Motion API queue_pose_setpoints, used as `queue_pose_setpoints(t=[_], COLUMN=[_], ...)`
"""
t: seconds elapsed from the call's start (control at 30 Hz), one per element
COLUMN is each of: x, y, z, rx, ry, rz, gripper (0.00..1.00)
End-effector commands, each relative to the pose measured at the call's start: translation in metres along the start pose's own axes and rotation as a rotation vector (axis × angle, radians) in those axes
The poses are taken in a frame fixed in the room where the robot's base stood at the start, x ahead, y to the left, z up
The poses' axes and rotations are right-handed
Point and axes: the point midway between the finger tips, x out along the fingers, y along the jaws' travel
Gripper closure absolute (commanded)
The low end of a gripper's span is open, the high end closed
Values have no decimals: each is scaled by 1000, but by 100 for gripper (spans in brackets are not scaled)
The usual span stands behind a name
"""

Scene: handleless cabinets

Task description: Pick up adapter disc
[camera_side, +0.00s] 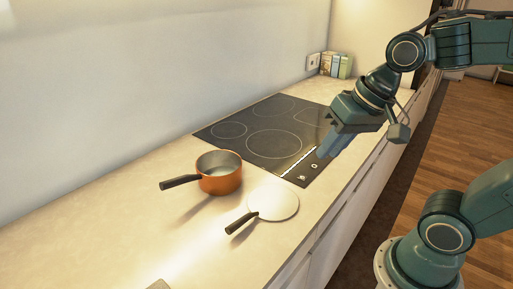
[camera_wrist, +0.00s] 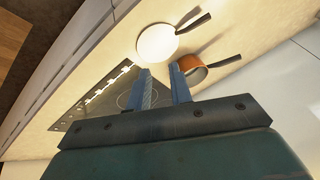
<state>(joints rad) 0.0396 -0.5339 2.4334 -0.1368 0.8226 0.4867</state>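The adapter disc (camera_side: 276,205) is a flat white round plate with a dark handle pointing to the lower left. It lies on the counter in front of the pot, and the wrist view shows it beyond my fingertips (camera_wrist: 157,43). My gripper (camera_side: 329,147) is above the front right part of the cooktop, apart from the disc and up to its right in the side view. In the wrist view the two blue fingers (camera_wrist: 163,72) stand apart with nothing between them, so the gripper is open and empty.
An orange pot (camera_side: 222,181) with a dark handle stands behind the disc, close to it. A black cooktop (camera_side: 262,131) lies right of the pot. Small books or boxes (camera_side: 337,65) stand at the far end. The counter's left part (camera_side: 110,215) is mostly clear.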

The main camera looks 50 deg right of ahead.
Motion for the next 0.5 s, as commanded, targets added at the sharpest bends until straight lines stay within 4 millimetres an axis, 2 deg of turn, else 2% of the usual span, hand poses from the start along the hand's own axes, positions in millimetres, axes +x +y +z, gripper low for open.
queue_pose_setpoints(t=[0.5], x=[60], y=[-37], z=[-34], rx=[670], ry=[-187], rz=[-33], gripper=[79])
